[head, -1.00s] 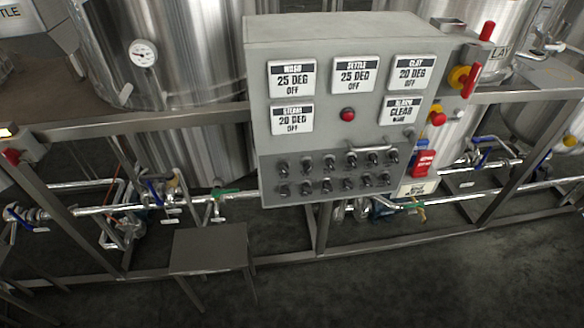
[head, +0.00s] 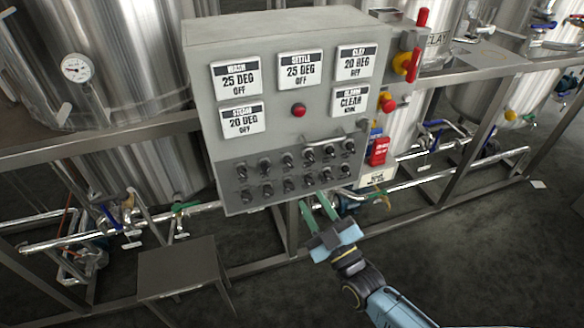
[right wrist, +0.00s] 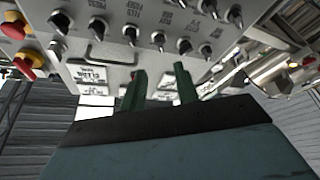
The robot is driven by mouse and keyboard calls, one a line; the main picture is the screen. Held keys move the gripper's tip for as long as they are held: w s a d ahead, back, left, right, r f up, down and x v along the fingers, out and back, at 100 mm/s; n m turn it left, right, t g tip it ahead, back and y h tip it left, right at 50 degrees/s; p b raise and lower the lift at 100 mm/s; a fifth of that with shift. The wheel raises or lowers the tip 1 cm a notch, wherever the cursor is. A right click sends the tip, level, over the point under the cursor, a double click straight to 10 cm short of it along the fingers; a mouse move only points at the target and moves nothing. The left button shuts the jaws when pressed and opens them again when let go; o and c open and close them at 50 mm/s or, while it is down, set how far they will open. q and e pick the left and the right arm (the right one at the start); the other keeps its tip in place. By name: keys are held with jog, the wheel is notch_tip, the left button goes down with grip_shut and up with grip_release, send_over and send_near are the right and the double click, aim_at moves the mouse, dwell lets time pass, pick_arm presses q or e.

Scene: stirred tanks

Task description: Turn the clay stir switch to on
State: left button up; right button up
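The grey control box (head: 200,110) stands in the middle of the head view with two rows of black switches (head: 289,160) on its lower panel. Their labels are too small to read, so I cannot tell which is the clay stir switch. The clay display (head: 356,62) reads 20 DEG and OFF. My right gripper (head: 318,205) is just below the switch panel, its two green fingers apart and empty. In the right wrist view the fingers (right wrist: 160,85) point toward the panel, with switches (right wrist: 158,40) beyond them. My left gripper is not in view.
A metal handle (head: 330,137) sticks out above the switches. A small metal stool (head: 178,262) stands at lower left. Pipes run below.

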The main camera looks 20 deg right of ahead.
aim_at(290, 167)
jog(key=x, duration=1)
jog(key=shift+w, duration=0.4)
grip_shut()
jog(key=shift+f+m+h, duration=0.1)
jog(key=shift+m+h, duration=0.3)
jog(key=shift+m, duration=0.2)
jog(key=m+h, duration=0.1)
jog(key=m, duration=0.2)
jog(key=m+t+h+b, duration=0.1)
jog(key=m+h, duration=0.1)
jog(key=m, duration=0.2)
jog(key=shift+a, duration=0.15)
jog(key=m+h, duration=0.2)
jog(key=m, duration=0.2)
jog(key=m+h, duration=0.3)
jog(key=m, duration=0.2)
jog(key=shift+a+g+p, duration=0.1)
jog(key=shift+g+p, duration=0.3)
jog(key=shift+m, duration=0.3)
